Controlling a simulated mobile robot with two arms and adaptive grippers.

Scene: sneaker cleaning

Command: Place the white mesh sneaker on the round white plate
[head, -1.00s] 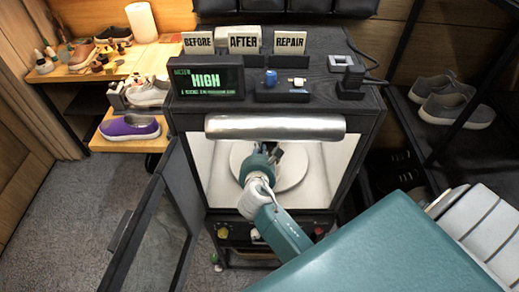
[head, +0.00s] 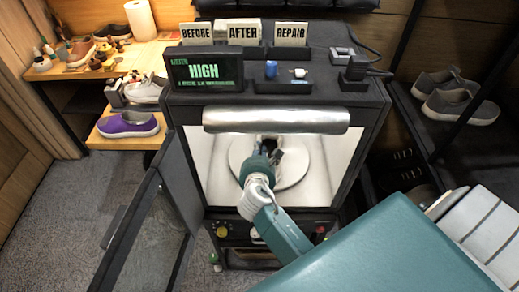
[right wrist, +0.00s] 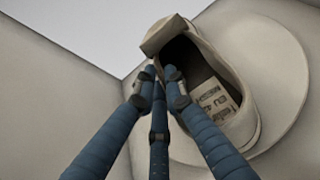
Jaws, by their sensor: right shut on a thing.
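The round white plate (head: 296,170) lies inside the open, lit chamber in the head view, and its pale disc also fills the right side of the right wrist view (right wrist: 292,62). The white mesh sneaker (right wrist: 248,92) is over the plate in the right wrist view, its opening and printed insole facing the camera. I cannot tell whether its sole touches the plate. My right gripper (head: 275,154) reaches into the chamber; its blue fingers (right wrist: 161,82) are shut on the sneaker's collar edge. In the head view the sneaker is mostly hidden by the gripper. My left gripper is not in view.
The chamber's door (head: 150,225) hangs open at the left. A silver bar (head: 276,120) crosses above the opening, and chamber walls (right wrist: 60,85) are close around the gripper. A black display (head: 205,72) reading HIGH stands on top. A purple shoe (head: 128,124) sits on the left shelf.

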